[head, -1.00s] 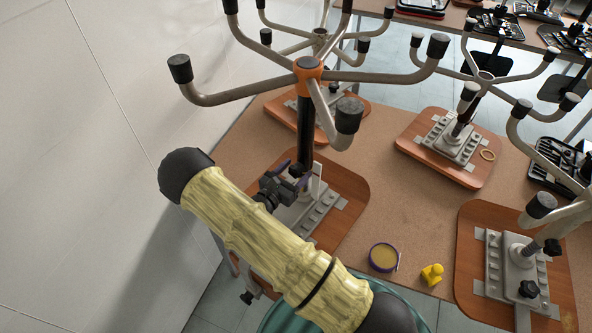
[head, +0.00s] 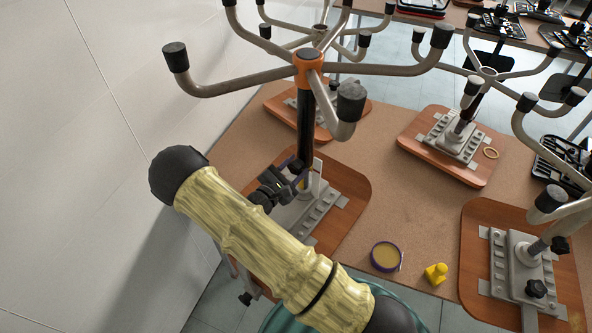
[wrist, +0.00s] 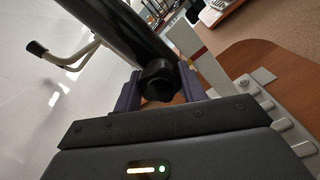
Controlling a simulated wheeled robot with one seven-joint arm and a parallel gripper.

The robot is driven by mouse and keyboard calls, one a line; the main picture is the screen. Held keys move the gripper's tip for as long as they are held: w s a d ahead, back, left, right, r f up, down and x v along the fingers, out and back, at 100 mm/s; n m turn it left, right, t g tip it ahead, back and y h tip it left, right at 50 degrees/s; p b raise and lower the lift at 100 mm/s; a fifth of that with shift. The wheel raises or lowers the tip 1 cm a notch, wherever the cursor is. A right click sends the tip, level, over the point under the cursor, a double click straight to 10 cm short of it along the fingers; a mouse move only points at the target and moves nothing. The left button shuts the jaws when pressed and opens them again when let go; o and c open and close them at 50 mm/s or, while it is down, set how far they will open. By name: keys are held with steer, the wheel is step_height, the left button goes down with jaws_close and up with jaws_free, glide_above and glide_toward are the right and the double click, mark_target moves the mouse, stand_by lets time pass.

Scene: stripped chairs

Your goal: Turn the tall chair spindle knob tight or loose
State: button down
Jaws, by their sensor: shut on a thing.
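The tall upturned chair has an orange hub (head: 309,70) with several grey, black-capped legs. Its black spindle (head: 305,122) stands upright on a grey base plate on a wooden board. In the wrist view, the round black spindle knob (wrist: 158,82) sits beside the dark spindle tube (wrist: 115,30). My gripper (head: 297,172) is at the lower spindle, near the base plate. In the wrist view, the purple fingers of my gripper (wrist: 157,86) are shut on the knob, one on each side. The knob is mostly hidden in the head view.
A second upturned chair's wooden board (head: 450,146) stands to the right, and another board (head: 520,270) lies at the front right. A pale wall (head: 80,150) is on the left.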

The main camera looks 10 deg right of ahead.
mark_target(292, 170)
steer(key=shift+m, duration=0.8)
steer(key=shift+b, duration=0.35)
steer(key=m+b, duration=0.2)
steer(key=m, duration=0.1)
steer(key=shift+a+f, duration=0.1)
steer(key=c, duration=1.1)
jaws_free()
steer(key=shift+r, duration=0.2)
steer(key=shift+c, duration=0.2)
steer(key=o, duration=0.6)
steer(key=shift+f, duration=0.1)
steer(key=shift+o, duration=0.2)
steer(key=shift+v, duration=2.95)
